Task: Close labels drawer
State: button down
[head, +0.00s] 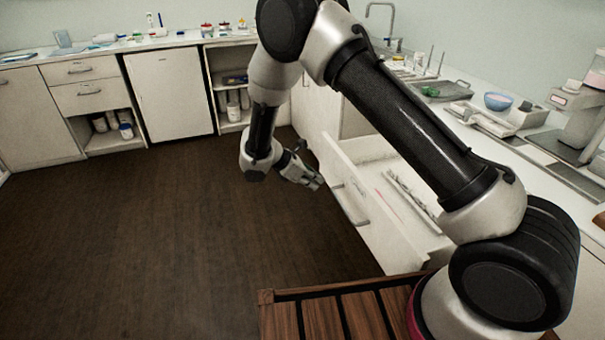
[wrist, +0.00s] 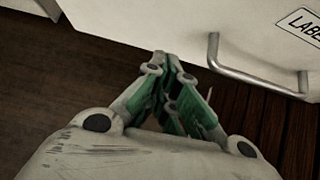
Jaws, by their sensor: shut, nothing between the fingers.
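The labels drawer (head: 365,216) stands pulled out from the right-hand counter, with pale strips and other flat items inside. Its white front and bar handle also show in the wrist view, where the handle (wrist: 255,72) is at the upper right beside a partly cut-off label plate (wrist: 301,22). My gripper (head: 318,183) is shut and empty, just left of the drawer's far front corner in the head view. In the wrist view my gripper's fingertips (wrist: 168,58) are together close to the drawer front, left of the handle. I cannot tell whether they touch it.
The right counter holds a blue bowl (head: 497,101), a tray (head: 443,90) and a machine (head: 577,100). Cabinets with drawers and open shelves line the back wall. The dark wood floor (head: 180,240) left of the drawer is clear. My arm hides part of the drawer and counter.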

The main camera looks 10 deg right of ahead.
aim_at(336, 184)
jog(key=shift+w+d+r, duration=0.1)
jog(key=shift+w+d, duration=0.1)
jog(key=shift+d, duration=0.75)
jog(key=shift+w+d, duration=0.15)
jog(key=shift+d, duration=0.8)
jog(key=w+d, duration=0.2)
jog(key=d, duration=1)
jog(key=w+d, duration=0.2)
jog(key=d, duration=1)
jog(key=w+d, duration=0.3)
jog(key=d, duration=0.9)
jog(key=shift+w, duration=0.1)
jog(key=shift+d, duration=0.35)
jog(key=shift+d+r, duration=0.1)
jog(key=shift+r, duration=0.05)
jog(key=shift+w, duration=0.1)
